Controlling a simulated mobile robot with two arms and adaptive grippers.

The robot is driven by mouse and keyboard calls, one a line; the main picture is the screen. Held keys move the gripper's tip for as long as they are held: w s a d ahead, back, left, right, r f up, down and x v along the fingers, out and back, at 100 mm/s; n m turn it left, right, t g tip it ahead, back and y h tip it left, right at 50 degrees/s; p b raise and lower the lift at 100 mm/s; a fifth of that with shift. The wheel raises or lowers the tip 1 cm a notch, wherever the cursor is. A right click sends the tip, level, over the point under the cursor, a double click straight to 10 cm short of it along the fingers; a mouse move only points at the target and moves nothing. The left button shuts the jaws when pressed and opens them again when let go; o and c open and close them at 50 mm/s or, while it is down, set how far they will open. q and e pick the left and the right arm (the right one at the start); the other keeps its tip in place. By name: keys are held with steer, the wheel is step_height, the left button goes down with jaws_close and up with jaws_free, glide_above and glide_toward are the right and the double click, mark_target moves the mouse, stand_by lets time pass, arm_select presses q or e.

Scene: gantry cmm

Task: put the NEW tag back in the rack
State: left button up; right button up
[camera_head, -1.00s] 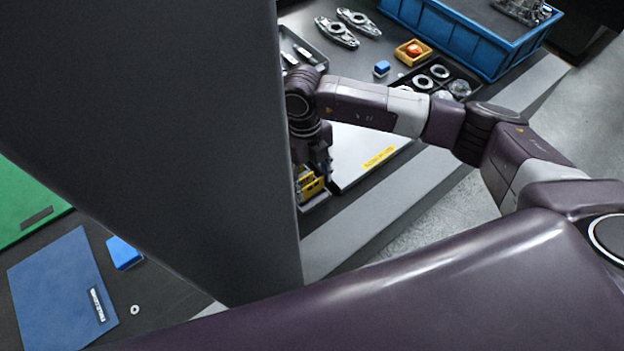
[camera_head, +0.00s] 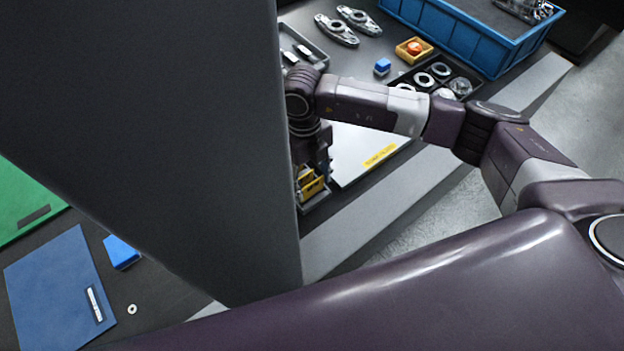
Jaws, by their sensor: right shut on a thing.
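My right gripper (camera_head: 318,166) points down over a small rack (camera_head: 318,200) beside the dark upright face. Yellow tags (camera_head: 312,187) show in the rack, just below the fingers. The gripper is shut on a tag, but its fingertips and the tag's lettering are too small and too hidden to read. I cannot tell how far the held tag sits in the rack. The rack's left part is hidden behind the upright face. My left gripper is not in view.
A broad dark grey upright face (camera_head: 150,120) blocks the middle. A white plate with a yellow label (camera_head: 380,157) lies right of the rack. A blue mat (camera_head: 55,285) lies lower left.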

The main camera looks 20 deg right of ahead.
steer(key=shift+f, duration=0.1)
stand_by(0.3)
steer(key=shift+f+b, duration=0.5)
steer(key=shift+b, duration=0.05)
steer(key=shift+f, duration=0.15)
stand_by(0.3)
steer(key=shift+f+b, duration=0.45)
steer(key=shift+b, duration=0.15)
steer(key=o, duration=0.9)
steer(key=shift+o, duration=1.3)
